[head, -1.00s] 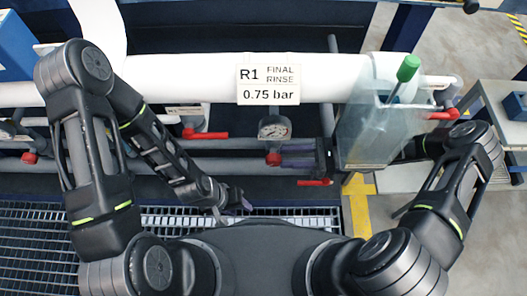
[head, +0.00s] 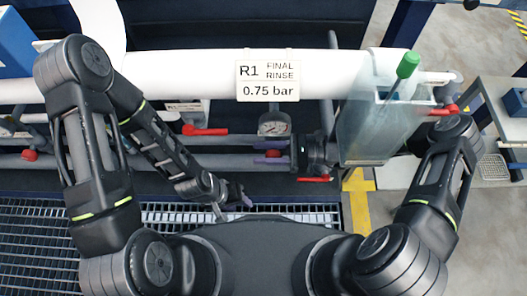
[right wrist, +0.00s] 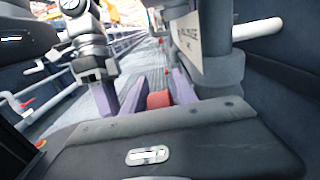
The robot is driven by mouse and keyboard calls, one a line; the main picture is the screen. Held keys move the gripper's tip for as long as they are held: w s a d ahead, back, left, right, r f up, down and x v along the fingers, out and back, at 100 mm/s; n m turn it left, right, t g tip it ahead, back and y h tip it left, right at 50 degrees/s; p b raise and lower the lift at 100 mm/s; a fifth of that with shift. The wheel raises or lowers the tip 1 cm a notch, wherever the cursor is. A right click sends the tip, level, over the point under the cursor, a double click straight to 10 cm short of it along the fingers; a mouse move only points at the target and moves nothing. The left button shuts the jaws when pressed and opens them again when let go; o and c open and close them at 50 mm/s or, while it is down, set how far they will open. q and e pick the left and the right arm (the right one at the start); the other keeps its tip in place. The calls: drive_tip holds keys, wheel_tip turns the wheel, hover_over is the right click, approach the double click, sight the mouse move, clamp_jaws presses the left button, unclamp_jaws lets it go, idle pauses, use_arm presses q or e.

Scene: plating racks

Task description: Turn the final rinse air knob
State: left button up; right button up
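The red air knob (head: 273,153) sits below the round gauge (head: 273,125) under the R1 FINAL RINSE 0.75 bar sign (head: 268,82). My right gripper (head: 271,151) reaches it from the right, its purple fingers above and below the knob. In the right wrist view the red knob (right wrist: 159,99) lies between the two spread fingers (right wrist: 157,92). Whether they touch it is hard to tell. My left gripper (head: 246,199) hangs lower, over the grating, away from the knob; its finger opening is not clear.
A white pipe (head: 180,85) runs behind the sign. Red levers sit left of the gauge (head: 205,131) and below my right gripper (head: 315,179). Metal grating (head: 45,235) lies at lower left.

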sight(279, 153)
drive_tip(key=shift+c, duration=0.4)
clamp_jaws()
idle(1.0)
drive_tip(key=shift+o, duration=0.4)
unclamp_jaws()
drive_tip(key=shift+d, duration=3.95)
